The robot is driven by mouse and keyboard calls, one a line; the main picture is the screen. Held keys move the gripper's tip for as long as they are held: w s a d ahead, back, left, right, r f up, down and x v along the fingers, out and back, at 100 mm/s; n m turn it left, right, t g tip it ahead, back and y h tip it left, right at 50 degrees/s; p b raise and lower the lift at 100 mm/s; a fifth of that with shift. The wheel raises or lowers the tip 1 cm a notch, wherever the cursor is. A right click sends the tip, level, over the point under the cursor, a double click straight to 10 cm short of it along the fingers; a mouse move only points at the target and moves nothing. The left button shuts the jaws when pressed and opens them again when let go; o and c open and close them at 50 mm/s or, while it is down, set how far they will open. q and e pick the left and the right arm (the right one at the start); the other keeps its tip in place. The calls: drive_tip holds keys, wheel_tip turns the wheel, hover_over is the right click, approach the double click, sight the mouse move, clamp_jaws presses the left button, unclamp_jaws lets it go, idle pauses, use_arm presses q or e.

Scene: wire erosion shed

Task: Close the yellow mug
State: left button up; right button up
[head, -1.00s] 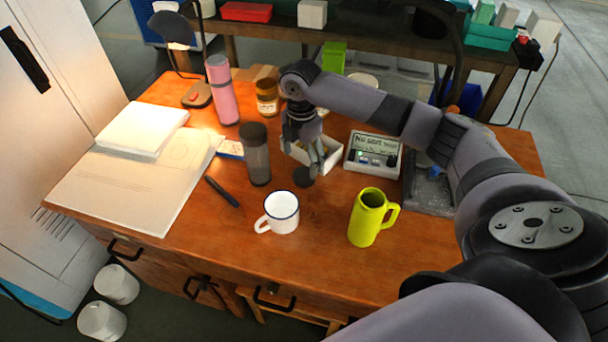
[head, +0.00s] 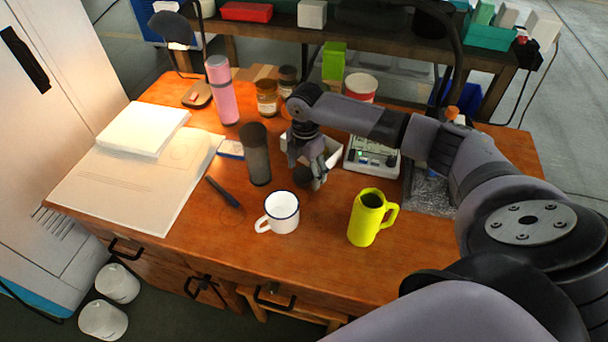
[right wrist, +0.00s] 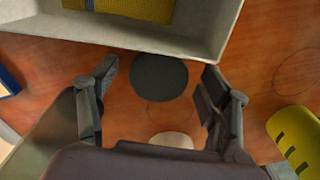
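The yellow mug (head: 364,222) stands upright on the wooden table, its top open and its handle to the right. Part of it shows at the right edge of the right wrist view (right wrist: 294,140). A dark round disc, which looks like a lid (right wrist: 159,76), lies between the fingertips in the right wrist view. My right gripper (head: 312,180) is open, pointing down beside the white box, left of and behind the yellow mug. Gaps show between both fingers and the disc. My left gripper is out of view.
A white enamel mug (head: 281,213) stands in front of my right gripper. A dark tumbler (head: 256,155) is to its left, and a white open box (head: 332,150) is close behind. A small display device (head: 372,157) stands behind the yellow mug. The table's front strip is clear.

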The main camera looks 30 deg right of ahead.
sight(305, 174)
drive_tip(key=c, duration=1)
drive_tip(key=shift+o, duration=0.2)
drive_tip(key=shift+r, duration=0.15)
wheel_tip(305, 174, up, 20)
